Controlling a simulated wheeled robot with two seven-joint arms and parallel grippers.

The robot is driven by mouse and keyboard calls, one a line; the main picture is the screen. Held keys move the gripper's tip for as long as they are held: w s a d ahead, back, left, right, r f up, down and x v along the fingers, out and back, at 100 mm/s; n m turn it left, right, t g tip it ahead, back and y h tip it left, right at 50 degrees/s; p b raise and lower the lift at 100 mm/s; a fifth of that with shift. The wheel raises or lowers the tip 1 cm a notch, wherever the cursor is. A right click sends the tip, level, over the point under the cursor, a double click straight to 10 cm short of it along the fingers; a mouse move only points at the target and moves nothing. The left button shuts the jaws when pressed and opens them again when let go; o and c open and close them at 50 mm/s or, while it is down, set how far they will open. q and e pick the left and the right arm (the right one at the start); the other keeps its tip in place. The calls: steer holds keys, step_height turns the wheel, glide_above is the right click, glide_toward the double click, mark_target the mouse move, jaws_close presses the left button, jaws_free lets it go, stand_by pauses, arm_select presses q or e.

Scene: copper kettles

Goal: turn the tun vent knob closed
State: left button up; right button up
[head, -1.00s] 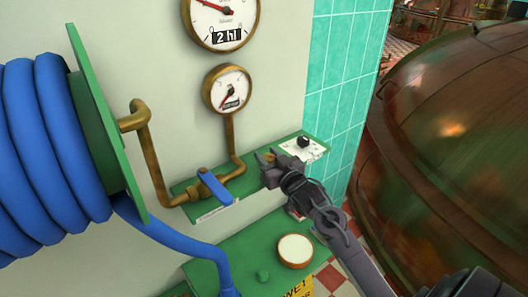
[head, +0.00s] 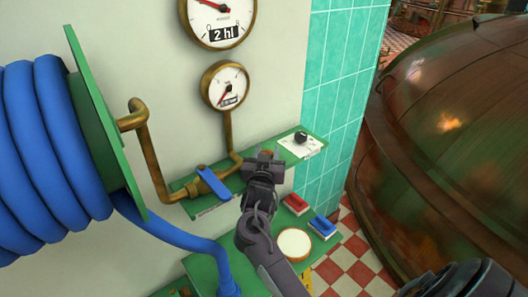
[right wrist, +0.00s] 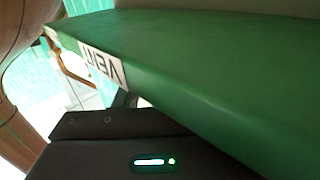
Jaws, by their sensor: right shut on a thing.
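A small brass-coloured knob (head: 266,153) stands on the green wall shelf, mostly hidden behind my right gripper (head: 264,162). The gripper is shut on this knob, its wrist hanging down in front of the shelf. In the right wrist view, a white label reading VENT (right wrist: 105,66) shows upside down on the green shelf's edge (right wrist: 200,110). The dark gripper body (right wrist: 130,140) lies beside that edge; the knob and fingertips are hidden there. My left gripper is not in view.
A black knob (head: 301,137) on a white plate is right of my gripper. A blue lever (head: 213,184) on brass pipe is close left. Below are red (head: 296,204) and blue (head: 322,226) blocks and a round white-topped thing (head: 294,243). A copper vessel (head: 460,130) fills the right.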

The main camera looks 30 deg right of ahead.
steer(key=shift+a+f, duration=0.1)
steer(key=shift+a, duration=0.05)
steer(key=o, duration=1)
steer(key=shift+a, duration=0.2)
steer(key=shift+d+r, duration=0.1)
steer(key=shift+r, duration=0.1)
steer(key=shift+s+f, duration=0.1)
steer(key=shift+s, duration=0.15)
steer(key=b+v, duration=0.1)
steer(key=v, duration=0.6)
steer(key=shift+a, duration=0.35)
